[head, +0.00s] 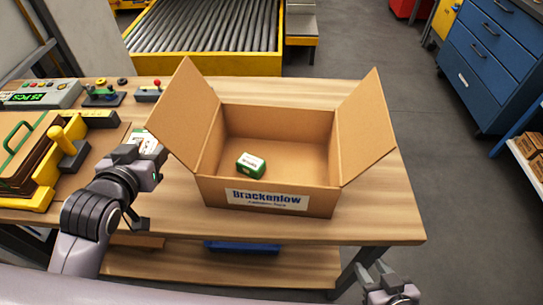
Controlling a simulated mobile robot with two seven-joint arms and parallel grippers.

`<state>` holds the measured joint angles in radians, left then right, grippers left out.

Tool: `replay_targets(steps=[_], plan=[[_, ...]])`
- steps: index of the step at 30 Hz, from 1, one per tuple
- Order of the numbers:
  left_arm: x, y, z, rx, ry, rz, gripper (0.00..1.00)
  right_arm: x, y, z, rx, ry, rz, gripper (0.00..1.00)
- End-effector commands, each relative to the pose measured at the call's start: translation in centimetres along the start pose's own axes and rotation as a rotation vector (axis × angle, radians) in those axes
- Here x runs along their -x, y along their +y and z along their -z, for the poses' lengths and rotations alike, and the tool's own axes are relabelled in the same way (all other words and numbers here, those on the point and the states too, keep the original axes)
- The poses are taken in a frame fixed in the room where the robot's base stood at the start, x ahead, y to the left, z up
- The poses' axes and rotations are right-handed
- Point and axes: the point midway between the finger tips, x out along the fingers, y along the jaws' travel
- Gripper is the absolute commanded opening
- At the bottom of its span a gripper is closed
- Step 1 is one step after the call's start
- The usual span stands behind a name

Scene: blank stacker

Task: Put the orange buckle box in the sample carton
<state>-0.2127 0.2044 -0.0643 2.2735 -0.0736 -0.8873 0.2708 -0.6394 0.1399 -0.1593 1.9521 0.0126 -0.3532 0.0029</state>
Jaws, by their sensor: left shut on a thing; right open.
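The sample carton (265,196) stands open on the table, its side flaps raised and its front labelled "Brackenlow". A small green box with a white label (251,165) lies inside on the carton floor, towards the left. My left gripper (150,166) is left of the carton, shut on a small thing. A white-and-green piece (142,140) shows just behind that gripper, mostly hidden; I cannot tell whether it is the held thing. No orange buckle box can be made out. My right gripper (375,278) is open and empty, low at the right, beyond the table's front edge.
A yellow-handled press (66,145) and a grey counter box with a green display (40,95) stand at the table's left. Small button and lever units (103,95) sit behind. The tabletop (385,205) right of the carton is clear. A roller conveyor (210,25) stands behind.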

Motion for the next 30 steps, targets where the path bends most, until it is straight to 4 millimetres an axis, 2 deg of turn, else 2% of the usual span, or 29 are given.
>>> replay_targets(steps=[8,16,22,27,30], plan=[[-0.2,-0.3,-0.2,0.001,0.001,0.002,0.11,0.2,-0.1,-0.5,-0.002,-0.011,0.001,0.43],[-1.9,-0.3,-4.6,0.002,-0.002,0.002,0.11,-0.2,-0.1,-1.4,-0.003,-0.018,0.002,0.43],[-2.7,-0.2,-6.3,0.001,0.001,0.002,0.11,-0.3,-0.1,-1.6,-0.002,-0.018,0.002,0.43],[-3.6,-0.2,-8.6,0.002,-0.001,0.002,0.11,-0.6,-0.1,-1.9,-0.002,-0.017,0.001,0.43],[-3.9,-0.2,-9.2,0.002,0.001,0.001,0.11,-0.6,-0.1,-1.9,-0.002,-0.015,0.001,0.43]])
